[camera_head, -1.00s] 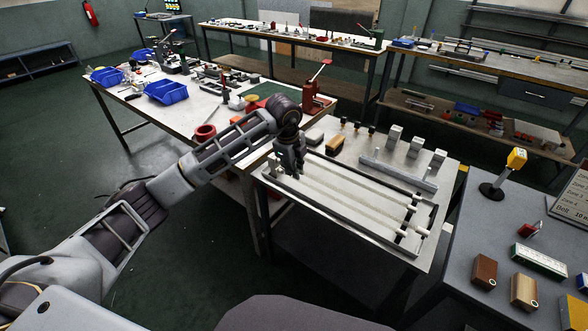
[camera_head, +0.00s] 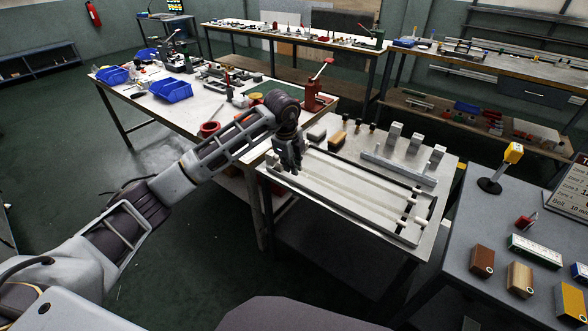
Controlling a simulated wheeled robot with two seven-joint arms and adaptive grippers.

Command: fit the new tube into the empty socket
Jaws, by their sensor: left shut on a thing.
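My left gripper (camera_head: 293,168) points down over the left end of a pale fixture tray (camera_head: 412,239) on the near table. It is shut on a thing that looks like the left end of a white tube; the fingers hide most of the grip. Long white tubes (camera_head: 352,180) run across the tray from the gripper side to the end holders (camera_head: 411,202) at the right. I cannot tell which socket is empty, or whether the held tube touches the tray. My right gripper is not in view.
Behind the tray stand several grey blocks (camera_head: 394,134) on a bar, a tan block (camera_head: 338,141) and small dark knobbed parts. A red press (camera_head: 314,98) stands at the far left bench. A grey table (camera_head: 463,238) with a yellow device (camera_head: 513,153) stands at the right.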

